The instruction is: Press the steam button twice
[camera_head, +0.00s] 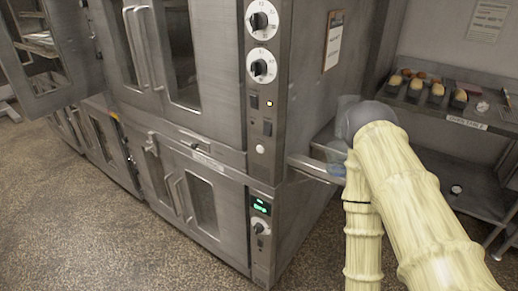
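The steel oven stack has a narrow control panel (265,82) on its front right edge. The upper part holds two round dials with black knobs, a small lit square button (269,103), a dark rocker switch (267,128) and a round pale button (260,149). The labels are too small to read, so I cannot tell which one is the steam button. The lower panel has a green lit display (261,205) and a knob (259,228). My arm, in a pale yellow cover, is folded to the right of the oven, apart from the panel. My gripper is not visible.
A steel ledge (316,170) juts out beside the oven, close to my arm. An open oven door (45,85) stands out at the far left. The speckled floor (130,235) in front is clear.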

